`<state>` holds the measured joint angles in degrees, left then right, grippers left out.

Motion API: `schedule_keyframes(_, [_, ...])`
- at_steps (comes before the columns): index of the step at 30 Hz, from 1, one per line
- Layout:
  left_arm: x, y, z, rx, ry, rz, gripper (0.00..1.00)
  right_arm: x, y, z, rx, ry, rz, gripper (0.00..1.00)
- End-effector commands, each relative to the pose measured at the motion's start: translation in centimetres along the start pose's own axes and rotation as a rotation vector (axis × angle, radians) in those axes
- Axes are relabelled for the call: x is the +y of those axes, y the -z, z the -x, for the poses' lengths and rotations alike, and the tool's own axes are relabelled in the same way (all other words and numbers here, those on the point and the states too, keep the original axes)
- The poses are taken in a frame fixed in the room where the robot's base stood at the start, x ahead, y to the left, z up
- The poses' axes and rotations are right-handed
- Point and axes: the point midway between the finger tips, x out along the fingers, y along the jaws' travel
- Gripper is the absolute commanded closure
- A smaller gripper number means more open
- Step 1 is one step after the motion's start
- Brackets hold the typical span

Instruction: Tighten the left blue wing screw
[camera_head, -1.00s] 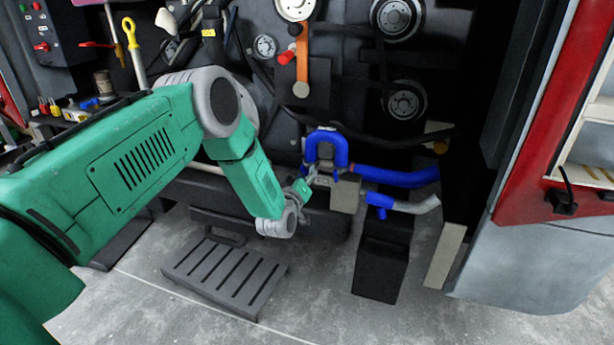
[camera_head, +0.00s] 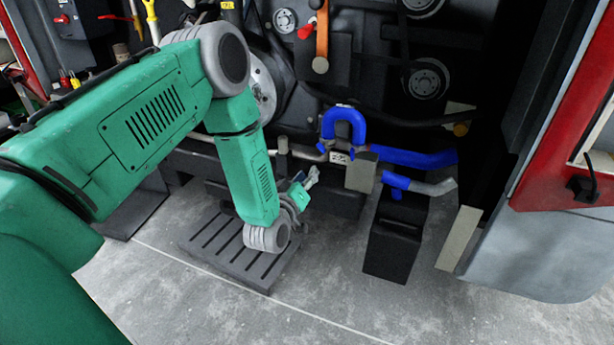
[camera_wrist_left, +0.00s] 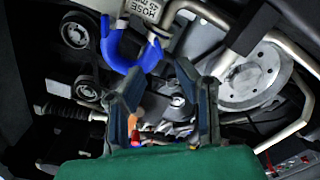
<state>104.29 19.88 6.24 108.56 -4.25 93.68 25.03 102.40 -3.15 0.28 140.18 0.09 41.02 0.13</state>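A blue U-shaped hose (camera_head: 343,112) stands on the engine's lower fittings, above a grey box (camera_head: 361,172). Small blue parts show at its lower ends, too small to tell as wing screws. A blue clamp-like piece (camera_head: 397,183) sits at the right on a grey pipe. My left gripper (camera_head: 313,175) is left of and below the U hose, apart from it and the box. In the left wrist view its two dark fingers (camera_wrist_left: 163,82) are spread with nothing held between them. The blue hose (camera_wrist_left: 122,50) lies beyond the left finger there. My right gripper is out of view.
A straight blue hose (camera_head: 415,158) runs right from the box. A black block (camera_head: 395,245) stands below it. A slotted dark step (camera_head: 225,250) lies on the floor under my left arm. A red-framed panel (camera_head: 560,120) closes the right side. The front floor is clear.

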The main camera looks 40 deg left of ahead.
Motion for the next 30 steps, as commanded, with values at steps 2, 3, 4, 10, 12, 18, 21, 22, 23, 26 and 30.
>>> schedule_keyframes(2, [0.0,0.0,0.0,0.0,0.0,0.0,0.72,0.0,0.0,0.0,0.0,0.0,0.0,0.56])
schedule_keyframes(3, [0.0,0.0,0.0,0.0,0.0,0.0,0.72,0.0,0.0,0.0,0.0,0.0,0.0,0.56])
schedule_keyframes(4, [0.0,0.0,0.0,0.0,0.0,0.0,0.72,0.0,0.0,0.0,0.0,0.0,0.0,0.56])
schedule_keyframes(10, [0.4,1.0,1.3,0.002,-0.003,0.076,0.72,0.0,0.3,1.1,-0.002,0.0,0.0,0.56])
schedule_keyframes(12, [0.5,1.3,1.8,0.005,-0.005,0.115,0.72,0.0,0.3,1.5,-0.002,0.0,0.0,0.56])
schedule_keyframes(18, [0.3,1.2,0.4,0.01,-0.007,0.126,0.72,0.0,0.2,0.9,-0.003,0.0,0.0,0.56])
schedule_keyframes(21, [0.3,1.2,-1.4,0.012,-0.008,0.126,0.72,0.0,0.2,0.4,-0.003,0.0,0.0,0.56])
schedule_keyframes(22, [0.3,1.2,-2.0,0.012,-0.008,0.126,0.72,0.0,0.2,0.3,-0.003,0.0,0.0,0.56])
schedule_keyframes(23, [0.3,1.2,-2.6,0.013,-0.009,0.126,0.72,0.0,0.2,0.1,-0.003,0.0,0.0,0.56])
schedule_keyframes(26, [0.2,1.2,-4.8,0.012,-0.008,0.125,0.72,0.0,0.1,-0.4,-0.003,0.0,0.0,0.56])
schedule_keyframes(30, [0.3,1.2,-7.7,0.012,-0.008,0.124,0.72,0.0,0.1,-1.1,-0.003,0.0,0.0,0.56])
